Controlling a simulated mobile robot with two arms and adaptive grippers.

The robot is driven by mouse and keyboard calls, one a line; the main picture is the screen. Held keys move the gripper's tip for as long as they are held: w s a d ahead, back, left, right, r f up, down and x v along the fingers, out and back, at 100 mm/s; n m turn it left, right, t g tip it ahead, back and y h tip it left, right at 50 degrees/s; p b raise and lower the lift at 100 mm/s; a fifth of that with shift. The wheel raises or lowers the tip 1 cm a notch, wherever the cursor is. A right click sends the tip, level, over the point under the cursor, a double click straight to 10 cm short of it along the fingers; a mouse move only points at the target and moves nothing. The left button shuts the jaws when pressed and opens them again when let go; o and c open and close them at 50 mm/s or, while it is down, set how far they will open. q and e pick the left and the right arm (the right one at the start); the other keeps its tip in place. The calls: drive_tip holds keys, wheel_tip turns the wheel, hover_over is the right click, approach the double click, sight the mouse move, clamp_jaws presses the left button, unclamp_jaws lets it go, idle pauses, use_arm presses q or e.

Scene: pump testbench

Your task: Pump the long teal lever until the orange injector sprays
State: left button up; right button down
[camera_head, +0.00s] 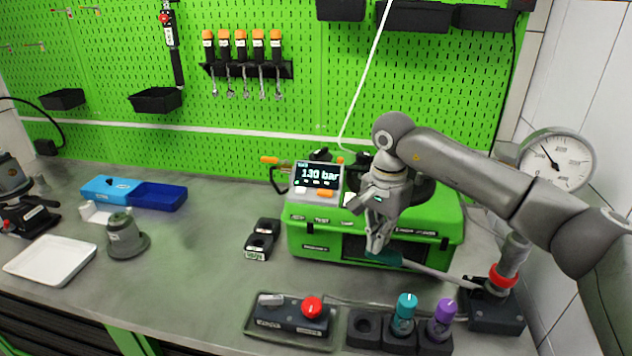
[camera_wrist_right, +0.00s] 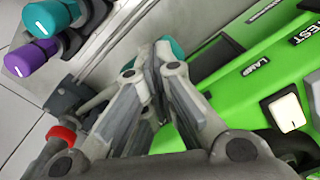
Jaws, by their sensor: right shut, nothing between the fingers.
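The long lever's teal handle (camera_head: 384,258) is low in front of the green case, and its grey rod runs right to the pump base (camera_head: 494,312). My right gripper (camera_head: 374,246) is shut and empty, its fingertips just above the teal handle; whether they touch cannot be told. In the right wrist view, part of the teal handle (camera_wrist_right: 170,46) shows behind the shut fingers (camera_wrist_right: 155,72). An orange-tipped part, possibly the injector (camera_head: 270,160), is left of the display; no spray is visible. My left gripper is not in view.
The green case (camera_head: 318,245) carries a display (camera_head: 317,174) reading 130 bar. A round gauge (camera_head: 556,161) is at the right. A red-button box (camera_head: 290,315), a teal knob (camera_head: 405,306) and a purple knob (camera_head: 444,311) stand in front.

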drive_tip(key=shift+f, duration=0.1)
drive_tip(key=shift+f+b, duration=2.25)
drive_tip(key=shift+f, duration=1.15)
drive_tip(key=shift+r+p, duration=2)
drive_tip(key=shift+r, duration=1.6)
drive_tip(key=shift+r+p, duration=1.95)
drive_tip(key=shift+r, duration=1.1)
drive_tip(key=shift+f, duration=0.1)
